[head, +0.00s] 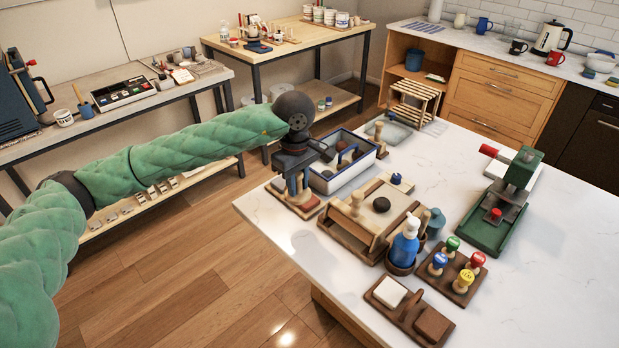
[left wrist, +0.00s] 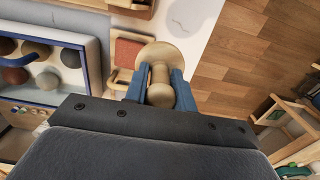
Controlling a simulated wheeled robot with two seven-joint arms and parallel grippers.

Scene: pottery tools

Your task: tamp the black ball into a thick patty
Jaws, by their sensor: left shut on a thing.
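My left gripper (head: 297,190) has blue fingers and hangs near the left edge of the white table. In the left wrist view the gripper (left wrist: 160,92) is shut on a pale wooden tamper (left wrist: 159,70) with a round knob and a wide round disc. The fingers hide part of the tamper. A dark, almost black ball (head: 381,204) sits on a wooden board (head: 362,240), to the right of my left gripper and apart from it. My right gripper is not in view.
A blue-rimmed tray (head: 325,184) with several clay balls stands just behind the gripper. A small wooden holder with a red pad (left wrist: 130,54) is beside the tamper. A blue bottle (head: 405,245), stamps (head: 462,281) and a green press (head: 500,210) stand to the right. The front right tabletop is clear.

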